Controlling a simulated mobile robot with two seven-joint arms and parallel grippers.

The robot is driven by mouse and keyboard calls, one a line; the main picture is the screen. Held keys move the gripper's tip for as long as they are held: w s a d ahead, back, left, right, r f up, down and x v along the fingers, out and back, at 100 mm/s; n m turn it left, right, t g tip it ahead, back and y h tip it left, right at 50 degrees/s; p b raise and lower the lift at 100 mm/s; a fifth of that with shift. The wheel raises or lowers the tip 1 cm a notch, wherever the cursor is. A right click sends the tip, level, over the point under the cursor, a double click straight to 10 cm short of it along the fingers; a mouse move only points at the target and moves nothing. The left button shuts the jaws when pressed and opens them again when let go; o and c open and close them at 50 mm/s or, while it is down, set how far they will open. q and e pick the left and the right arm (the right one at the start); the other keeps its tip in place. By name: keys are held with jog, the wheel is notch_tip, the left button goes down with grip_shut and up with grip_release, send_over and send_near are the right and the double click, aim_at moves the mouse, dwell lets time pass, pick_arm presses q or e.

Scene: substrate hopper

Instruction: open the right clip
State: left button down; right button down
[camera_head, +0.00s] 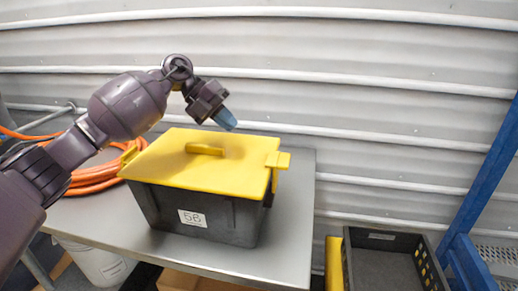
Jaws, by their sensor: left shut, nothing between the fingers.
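A dark grey box (225,218) with a yellow lid (175,165) stands on a metal table. The lid lies flat on the box and has a raised yellow handle (205,149). The right clip (280,160) is a yellow tab at the lid's right edge, sticking out sideways from it. Another yellow clip (130,153) shows in part at the left edge. My left gripper (226,120) with bluish fingertips is shut and empty. It hangs above the back of the lid, left of the right clip and apart from it. My right gripper is out of view.
An orange hose (95,178) lies coiled on the table (292,235) left of the box. A black crate (388,234) stands lower at the right, near a blue post (487,180). A white bucket (98,264) is below the table. A corrugated wall closes the back.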

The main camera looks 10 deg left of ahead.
aim_at(257, 158)
pick_arm(q)
jog(key=shift+d+f, duration=0.4)
jog(key=shift+d, duration=0.05)
jog(key=x, duration=0.8)
jog(key=shift+d+f, duration=0.25)
jog(key=shift+d+r+p, duration=0.1)
jog(key=shift+r+p, duration=0.05)
jog(key=shift+p, duration=0.25)
